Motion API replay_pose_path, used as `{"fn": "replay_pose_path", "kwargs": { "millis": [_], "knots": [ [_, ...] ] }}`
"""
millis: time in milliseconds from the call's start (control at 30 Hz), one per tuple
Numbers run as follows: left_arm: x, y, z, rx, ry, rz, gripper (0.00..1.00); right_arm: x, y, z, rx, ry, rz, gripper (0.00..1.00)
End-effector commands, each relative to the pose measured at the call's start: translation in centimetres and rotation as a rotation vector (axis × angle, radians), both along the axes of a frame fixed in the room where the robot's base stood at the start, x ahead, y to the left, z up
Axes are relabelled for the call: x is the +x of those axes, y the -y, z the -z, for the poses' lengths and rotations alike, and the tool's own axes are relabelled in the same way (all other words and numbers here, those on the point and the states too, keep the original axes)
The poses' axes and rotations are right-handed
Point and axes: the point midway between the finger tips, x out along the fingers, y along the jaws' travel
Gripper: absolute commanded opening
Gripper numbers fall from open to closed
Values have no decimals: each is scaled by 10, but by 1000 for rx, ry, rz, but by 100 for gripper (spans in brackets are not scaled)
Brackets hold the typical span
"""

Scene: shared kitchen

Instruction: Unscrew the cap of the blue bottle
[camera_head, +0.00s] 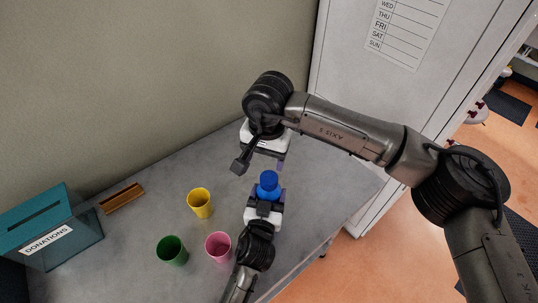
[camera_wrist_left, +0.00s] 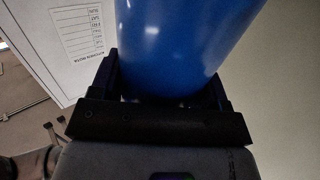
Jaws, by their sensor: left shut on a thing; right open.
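The blue bottle (camera_head: 268,190) stands near the right side of the grey table in the head view. Its rounded top, where the cap (camera_head: 268,178) sits, is the same blue, so the seam is hard to make out. My left gripper (camera_head: 265,204) reaches up from the bottom and is shut on the bottle's body. In the left wrist view the bottle (camera_wrist_left: 185,40) fills the space between the dark fingers. My right gripper (camera_head: 266,157) is open and empty, just behind the bottle in the picture and apart from it.
A yellow cup (camera_head: 200,203), a green cup (camera_head: 172,251) and a pink cup (camera_head: 219,246) stand left of the bottle. A teal donations box (camera_head: 40,225) and a brown block (camera_head: 121,198) are farther left. The table's right edge (camera_head: 350,213) is close. A white cabinet (camera_head: 350,60) stands behind.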

Motion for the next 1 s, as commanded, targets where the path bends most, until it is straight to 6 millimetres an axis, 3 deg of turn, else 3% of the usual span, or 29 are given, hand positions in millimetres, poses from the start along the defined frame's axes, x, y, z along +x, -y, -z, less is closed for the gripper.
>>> {"fn": "replay_pose_path", "kwargs": {
  "millis": [700,1000],
  "knots": [
    [0,0,0,0,-1,0,3,0,8,-2,-27,-51,1424,68],
    [0,0,0,0,-1,0,3,-1,9,-2,-28,-59,1904,68]
  ]
}}
